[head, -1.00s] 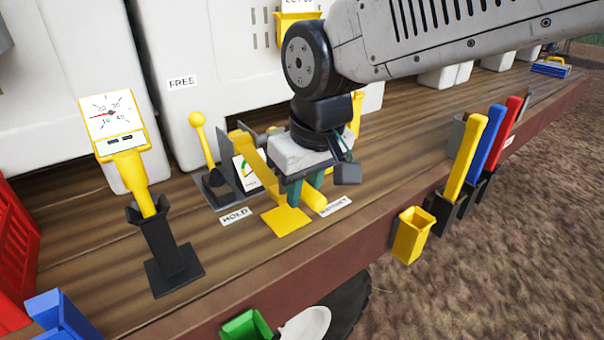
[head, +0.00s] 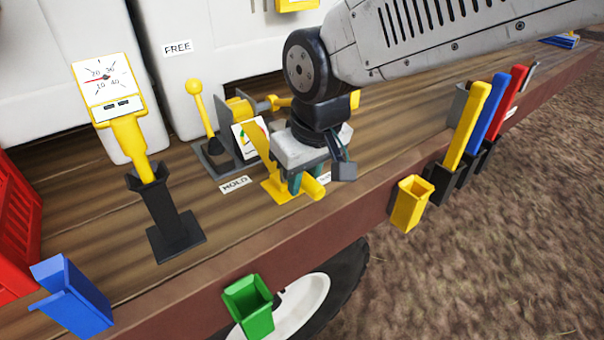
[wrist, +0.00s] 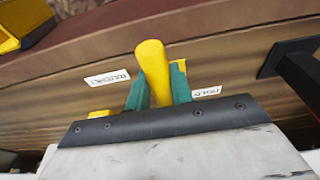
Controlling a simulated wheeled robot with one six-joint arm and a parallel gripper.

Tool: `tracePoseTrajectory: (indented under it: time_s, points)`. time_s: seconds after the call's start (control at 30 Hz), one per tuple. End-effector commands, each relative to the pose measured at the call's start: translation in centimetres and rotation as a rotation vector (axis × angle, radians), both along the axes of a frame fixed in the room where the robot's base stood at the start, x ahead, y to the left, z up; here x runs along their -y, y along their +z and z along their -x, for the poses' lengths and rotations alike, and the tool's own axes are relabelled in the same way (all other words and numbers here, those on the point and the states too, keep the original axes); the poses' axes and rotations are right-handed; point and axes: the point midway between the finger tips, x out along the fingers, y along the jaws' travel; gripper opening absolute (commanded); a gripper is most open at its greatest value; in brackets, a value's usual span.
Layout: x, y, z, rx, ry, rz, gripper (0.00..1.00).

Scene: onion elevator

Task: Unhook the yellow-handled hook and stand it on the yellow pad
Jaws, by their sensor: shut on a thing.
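My gripper (head: 300,182) is shut on a thick yellow handle (head: 315,187), which sticks out past its teal fingers towards the deck's front edge. In the wrist view the yellow handle (wrist: 152,70) sits between the two fingertips (wrist: 158,88). The hook end is hidden by the gripper. The yellow pad (head: 272,190) lies on the wooden deck just left of and below the gripper, partly covered by it. A slanted yellow bar (head: 258,145) runs behind the gripper; I cannot tell whether it belongs to the hook.
A yellow-knobbed lever (head: 197,100) and a yellow winch drum (head: 239,107) stand behind the pad. A gauge on a yellow handle (head: 104,85) stands in a black holder at left. Yellow (head: 410,203), green (head: 247,305) and blue (head: 75,297) bins line the front edge.

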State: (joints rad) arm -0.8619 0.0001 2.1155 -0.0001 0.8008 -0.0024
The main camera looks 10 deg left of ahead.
Motion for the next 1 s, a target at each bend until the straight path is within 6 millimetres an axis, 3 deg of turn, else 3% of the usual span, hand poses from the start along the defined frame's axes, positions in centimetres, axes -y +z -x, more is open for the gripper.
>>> tracePoseTrajectory:
  time_s: [0.03, 0.07, 0.13, 0.47, 0.8, 1.0]
  points:
    - [0.0, 0.0, 0.0, 0.001, 0.000, -0.001, 0.00]
    - [0.0, 0.0, 0.0, 0.001, 0.000, -0.001, 0.31]
    - [0.0, 0.0, 0.0, 0.001, 0.000, -0.001, 0.48]
    - [0.0, 0.4, 0.0, 0.001, 0.000, -0.002, 0.48]
    - [0.9, 5.6, 0.8, 0.003, 0.001, -0.003, 0.48]
    - [1.4, 7.3, 1.2, -0.008, 0.000, 0.009, 0.48]
